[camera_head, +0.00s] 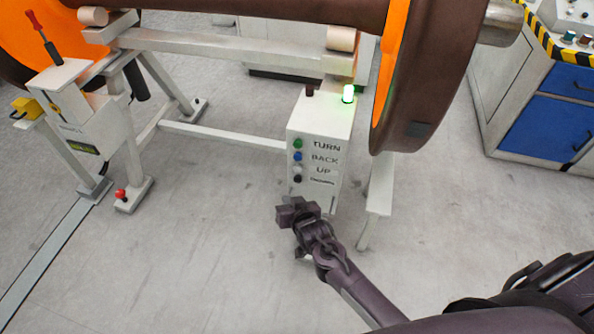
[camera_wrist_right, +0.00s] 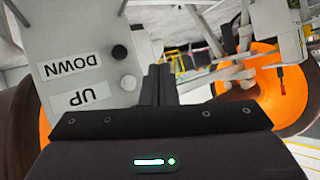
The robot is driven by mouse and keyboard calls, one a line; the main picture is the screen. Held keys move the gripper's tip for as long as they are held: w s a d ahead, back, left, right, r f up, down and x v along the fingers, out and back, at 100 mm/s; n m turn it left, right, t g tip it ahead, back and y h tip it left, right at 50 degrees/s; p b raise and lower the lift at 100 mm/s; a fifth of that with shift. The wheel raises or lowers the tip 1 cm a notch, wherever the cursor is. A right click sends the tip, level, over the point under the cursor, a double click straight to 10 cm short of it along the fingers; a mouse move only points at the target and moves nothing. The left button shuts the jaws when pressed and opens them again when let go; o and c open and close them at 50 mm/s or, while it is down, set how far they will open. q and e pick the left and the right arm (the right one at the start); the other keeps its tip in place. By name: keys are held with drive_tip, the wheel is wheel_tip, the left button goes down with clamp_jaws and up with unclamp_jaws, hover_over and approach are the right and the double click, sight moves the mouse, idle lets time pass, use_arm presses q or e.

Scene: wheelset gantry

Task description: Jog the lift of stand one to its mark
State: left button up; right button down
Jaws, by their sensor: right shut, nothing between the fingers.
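The control box (camera_head: 322,125) on the stand has a column of buttons with labels TURN, BACK, UP and a lowest one that reads DOWN in the wrist view. The white UP button (camera_wrist_right: 129,82) and the black DOWN button (camera_wrist_right: 119,52) show upside down there. My right gripper (camera_head: 293,212) is just below and in front of the box, shut and empty. In the wrist view its fingertips (camera_wrist_right: 158,72) are beside the two buttons, and contact cannot be told. The brown and orange wheelset (camera_head: 430,75) lies over the stand. My left gripper is out of view.
A green lamp (camera_head: 348,93) is lit on top of the box, beside a dark red one (camera_head: 310,90). A blue-drawer cabinet (camera_head: 553,110) is at right. The floor in front is clear.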

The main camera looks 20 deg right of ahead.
sight(298, 168)
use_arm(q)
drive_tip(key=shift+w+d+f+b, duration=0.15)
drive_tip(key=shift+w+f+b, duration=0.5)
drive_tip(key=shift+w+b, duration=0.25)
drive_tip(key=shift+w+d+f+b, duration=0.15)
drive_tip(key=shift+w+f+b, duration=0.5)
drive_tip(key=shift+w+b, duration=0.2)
use_arm(e)
drive_tip(key=shift+w+d, duration=0.75)
drive_tip(key=shift+w, duration=0.4)
drive_tip(key=shift+w+d, duration=0.8)
drive_tip(key=shift+w, duration=0.3)
drive_tip(key=shift+w+d, duration=0.75)
drive_tip(key=shift+w, duration=0.4)
drive_tip(key=shift+w, duration=0.1)
drive_tip(key=shift+w+d, duration=0.2)
drive_tip(key=shift+d, duration=0.05)
